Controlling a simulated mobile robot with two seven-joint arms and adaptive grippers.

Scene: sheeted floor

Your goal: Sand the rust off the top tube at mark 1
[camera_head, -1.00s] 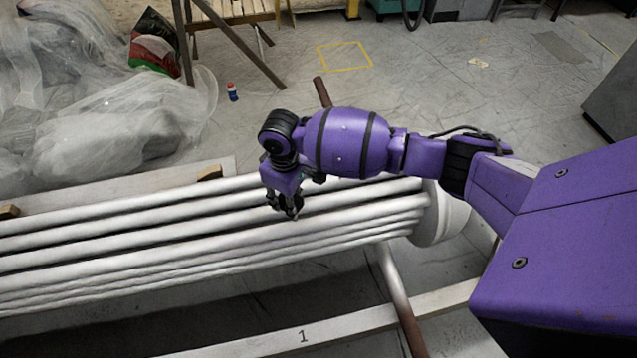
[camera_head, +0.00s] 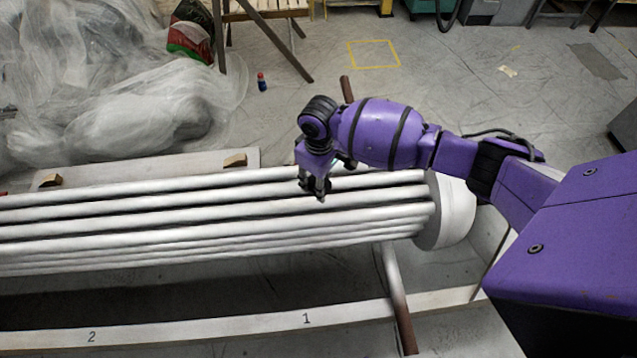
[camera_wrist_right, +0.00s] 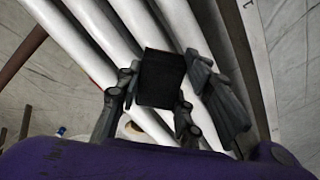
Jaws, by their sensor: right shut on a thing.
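Long whitish tubes (camera_head: 200,212) lie side by side across the left and middle of the head view, ending at a pale round end piece (camera_head: 452,212). I cannot make out a rust patch on them. The mark 1 (camera_head: 306,318) is on the pale front beam. My right gripper (camera_head: 318,192) is over the upper tubes, roughly in line with mark 1. In the right wrist view, the right gripper (camera_wrist_right: 158,95) is shut on a black block (camera_wrist_right: 162,77). The block is in front of the tubes; whether it touches one I cannot tell. My left gripper is not in view.
The front beam (camera_head: 200,332) also bears a mark 2 (camera_head: 91,337). A brown-ended rod (camera_head: 404,325) crosses that beam. Wooden wedges (camera_head: 235,160) sit on the rear board. Crumpled clear sheeting (camera_head: 150,100) fills the back left. A small bottle (camera_head: 262,82) stands on open floor.

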